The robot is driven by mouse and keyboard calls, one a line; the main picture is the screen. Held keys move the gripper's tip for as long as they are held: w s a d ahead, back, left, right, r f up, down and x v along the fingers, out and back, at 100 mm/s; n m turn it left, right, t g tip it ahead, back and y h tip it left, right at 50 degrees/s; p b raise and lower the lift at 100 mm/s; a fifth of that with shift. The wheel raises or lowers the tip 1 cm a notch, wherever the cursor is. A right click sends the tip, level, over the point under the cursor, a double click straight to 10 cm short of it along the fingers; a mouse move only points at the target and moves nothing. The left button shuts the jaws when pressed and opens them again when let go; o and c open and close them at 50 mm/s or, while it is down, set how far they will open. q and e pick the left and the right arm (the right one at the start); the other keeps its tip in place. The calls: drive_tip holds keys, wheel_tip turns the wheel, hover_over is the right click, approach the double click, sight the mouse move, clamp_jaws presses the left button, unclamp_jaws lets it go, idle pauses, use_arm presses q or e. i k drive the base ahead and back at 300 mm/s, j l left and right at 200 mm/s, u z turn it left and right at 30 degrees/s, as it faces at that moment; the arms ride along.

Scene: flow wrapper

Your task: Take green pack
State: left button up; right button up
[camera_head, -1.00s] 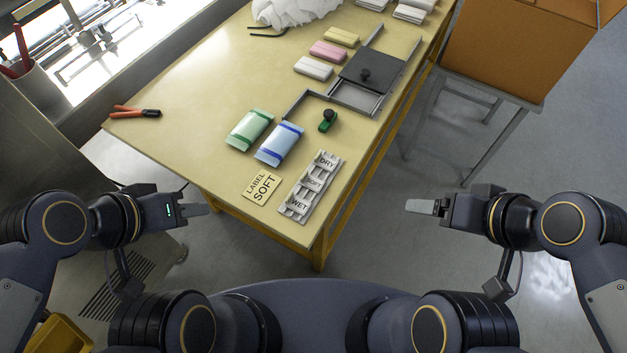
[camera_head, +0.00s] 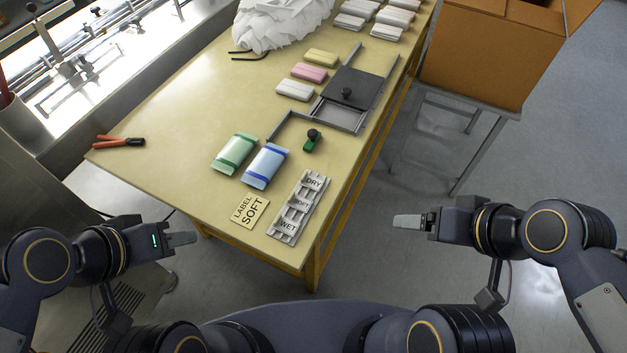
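The green pack (camera_head: 234,153) lies flat on the yellow table (camera_head: 185,130), close to the left of a blue pack (camera_head: 265,166). My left gripper (camera_head: 193,238) is beside the table's near left edge, below and left of the green pack and apart from it. Nothing shows in it; its fingers are seen side-on, so I cannot tell whether they are open. My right gripper (camera_head: 396,221) is off the table's right side, over the floor, with nothing visible in it. Its fingers also overlap in this view.
A green stamp-like tool (camera_head: 312,140) and a metal frame (camera_head: 345,115) stand behind. Red-handled pliers (camera_head: 120,142) lie at left. A cardboard box (camera_head: 490,50) is at right.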

sight(229, 159)
drive_tip(key=j+z, duration=0.3)
drive_tip(key=z, duration=0.15)
drive_tip(key=j+z, duration=0.4)
drive_tip(key=i+l, duration=0.05)
drive_tip(key=l, duration=0.05)
